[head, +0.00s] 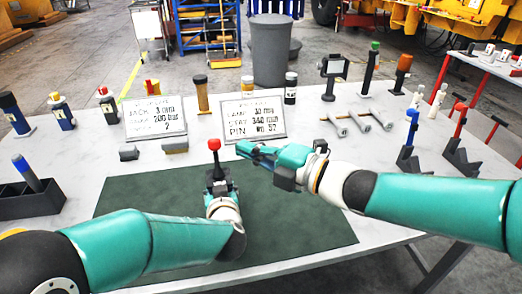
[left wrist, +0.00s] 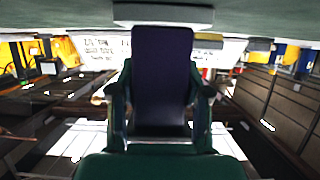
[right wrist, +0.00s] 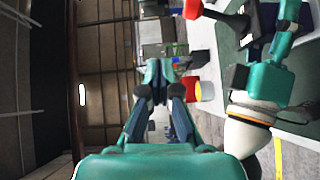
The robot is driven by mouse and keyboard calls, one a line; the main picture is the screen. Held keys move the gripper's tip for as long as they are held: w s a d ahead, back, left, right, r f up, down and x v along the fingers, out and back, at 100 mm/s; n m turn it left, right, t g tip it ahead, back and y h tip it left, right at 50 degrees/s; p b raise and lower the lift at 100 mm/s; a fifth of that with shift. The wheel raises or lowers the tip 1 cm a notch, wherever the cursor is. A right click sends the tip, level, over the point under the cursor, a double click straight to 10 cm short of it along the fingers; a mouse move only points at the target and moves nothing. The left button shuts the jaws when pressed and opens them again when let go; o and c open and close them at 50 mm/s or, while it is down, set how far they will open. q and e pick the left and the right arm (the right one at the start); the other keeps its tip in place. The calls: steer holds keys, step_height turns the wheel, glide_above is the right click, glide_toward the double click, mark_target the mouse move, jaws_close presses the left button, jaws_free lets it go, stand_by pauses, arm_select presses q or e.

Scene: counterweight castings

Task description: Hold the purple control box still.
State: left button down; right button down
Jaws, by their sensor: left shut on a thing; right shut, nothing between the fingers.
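The purple control box (left wrist: 161,70) fills the space between my left fingers in the left wrist view, one finger against each side. In the head view my left gripper (head: 219,188) is over the green mat (head: 290,225), shut on the box, which is mostly hidden there. A black lever with a red ball knob (head: 214,145) rises upright above it; the knob also shows at the top of the right wrist view (right wrist: 193,9). My right gripper (head: 246,149) is shut and empty, just right of the knob and apart from it. Its closed fingers show in the right wrist view (right wrist: 158,78).
Two sign plates (head: 155,117) (head: 254,117) stand behind the mat. A dark tray (head: 40,200) with a blue-topped tool is at the left. Several metal rods (head: 358,124) and two black stands (head: 460,155) are at the right. The mat's front right is clear.

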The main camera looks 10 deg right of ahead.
arm_select(q)
steer(key=shift+r, duration=0.15)
arm_select(e)
steer(key=shift+s+d+r, duration=0.25)
steer(key=shift+s+d, duration=0.25)
steer(key=shift+d, duration=0.05)
steer(key=shift+s+d+r, duration=0.25)
steer(key=shift+s+d, duration=0.25)
arm_select(q)
steer(key=shift+c, duration=2.2)
jaws_free()
